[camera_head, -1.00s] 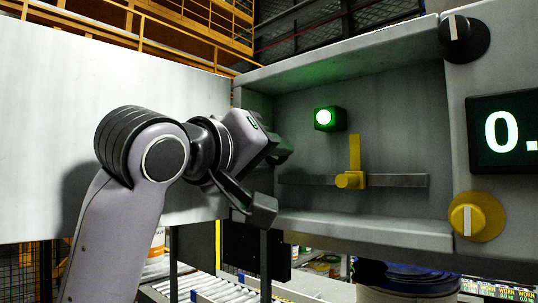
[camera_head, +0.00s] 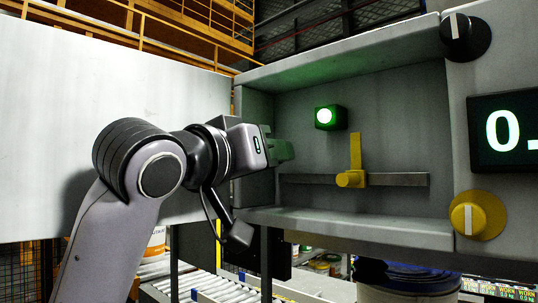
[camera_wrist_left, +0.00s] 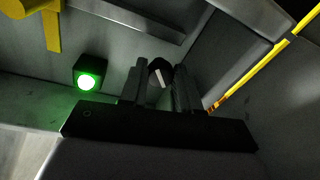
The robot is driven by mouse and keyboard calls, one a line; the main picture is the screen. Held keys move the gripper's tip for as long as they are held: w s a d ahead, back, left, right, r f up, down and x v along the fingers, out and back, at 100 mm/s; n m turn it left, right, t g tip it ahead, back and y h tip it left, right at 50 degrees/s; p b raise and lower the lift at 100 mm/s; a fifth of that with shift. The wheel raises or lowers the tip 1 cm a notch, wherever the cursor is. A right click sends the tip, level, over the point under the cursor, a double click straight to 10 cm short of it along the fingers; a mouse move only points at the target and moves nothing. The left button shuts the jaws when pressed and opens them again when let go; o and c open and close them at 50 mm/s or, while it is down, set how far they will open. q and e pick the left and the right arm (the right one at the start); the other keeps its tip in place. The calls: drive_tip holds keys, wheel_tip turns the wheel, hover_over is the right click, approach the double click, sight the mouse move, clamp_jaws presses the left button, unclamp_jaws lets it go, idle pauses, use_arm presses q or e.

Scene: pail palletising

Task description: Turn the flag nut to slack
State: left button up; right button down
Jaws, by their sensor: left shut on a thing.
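The flag nut appears to be a dark round piece with a pale stripe (camera_wrist_left: 158,72), between the fingers of my left gripper in the left wrist view (camera_wrist_left: 160,88). The gripper is shut on it. In the head view my left gripper (camera_head: 281,151) reaches into the left end of the grey recess, and the nut is hidden there. The pale stripe stands tilted between the fingers. My right gripper is not in view.
A lit green lamp (camera_head: 324,117) sits on the recess back wall. Below it a yellow upright pointer (camera_head: 355,151) stands on a grey bar (camera_head: 400,180). A black knob (camera_head: 464,38), a yellow knob (camera_head: 477,215) and a display (camera_head: 505,132) are at right. A roller conveyor (camera_head: 215,290) runs below.

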use_arm(q)
drive_tip(key=o, duration=1.1)
drive_tip(key=shift+c, duration=0.2)
